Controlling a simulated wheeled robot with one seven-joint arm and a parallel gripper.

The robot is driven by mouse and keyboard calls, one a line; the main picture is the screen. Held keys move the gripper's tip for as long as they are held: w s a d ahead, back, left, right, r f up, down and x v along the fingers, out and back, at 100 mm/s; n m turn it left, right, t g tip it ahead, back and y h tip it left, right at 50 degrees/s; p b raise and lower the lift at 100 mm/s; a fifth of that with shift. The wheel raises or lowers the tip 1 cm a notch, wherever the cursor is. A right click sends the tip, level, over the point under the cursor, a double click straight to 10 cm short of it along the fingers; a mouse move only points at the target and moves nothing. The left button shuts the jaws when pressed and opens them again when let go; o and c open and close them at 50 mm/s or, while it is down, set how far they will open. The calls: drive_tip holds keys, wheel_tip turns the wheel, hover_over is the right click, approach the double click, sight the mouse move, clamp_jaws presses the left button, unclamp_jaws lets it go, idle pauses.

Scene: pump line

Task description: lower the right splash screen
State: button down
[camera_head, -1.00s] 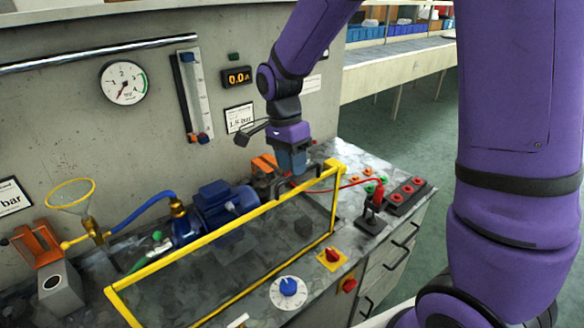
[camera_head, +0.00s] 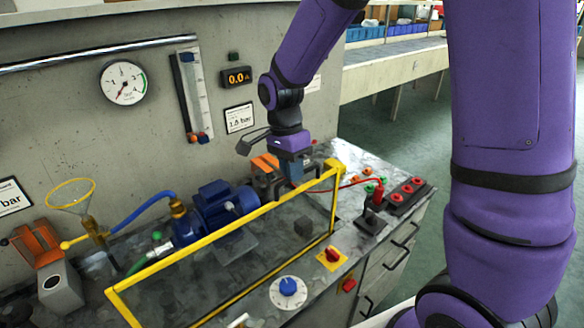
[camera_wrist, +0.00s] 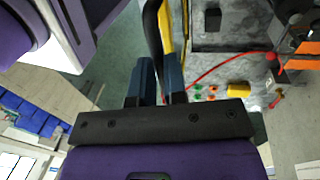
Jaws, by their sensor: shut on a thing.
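The splash screen is a clear panel in a yellow frame (camera_head: 222,224), standing raised over the bench in the head view. It is the only screen I can make out. My gripper (camera_head: 293,183) is at the right part of its top bar, pointing down. In the wrist view, my gripper (camera_wrist: 159,63) has its two blue-grey fingers on either side of a black handle (camera_wrist: 152,30), which runs beside the yellow bar (camera_wrist: 165,32). The fingers are shut on this handle.
A blue pump (camera_head: 220,203) stands behind the screen. A blue dial (camera_head: 288,287), a yellow-red switch (camera_head: 331,257), and a red socket strip (camera_head: 405,192) with a red cable lie along the bench's front and right. The wall gauge (camera_head: 123,82) is behind.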

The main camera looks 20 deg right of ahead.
sight(292, 244)
wheel_tip(292, 244, down, 26)
idle(0.3)
drive_tip(key=c, duration=1.2)
unclamp_jaws()
drive_tip(key=shift+f, duration=0.1)
drive_tip(key=shift+o, duration=0.2)
drive_tip(key=shift+r, duration=0.2)
drive_tip(key=r, duration=0.3)
drive_tip(key=w+r, duration=0.1)
drive_tip(key=r, duration=0.3)
drive_tip(key=w+r, duration=0.1)
drive_tip(key=r, duration=0.2)
drive_tip(key=shift+a+r, duration=0.15)
drive_tip(key=shift+a, duration=0.15)
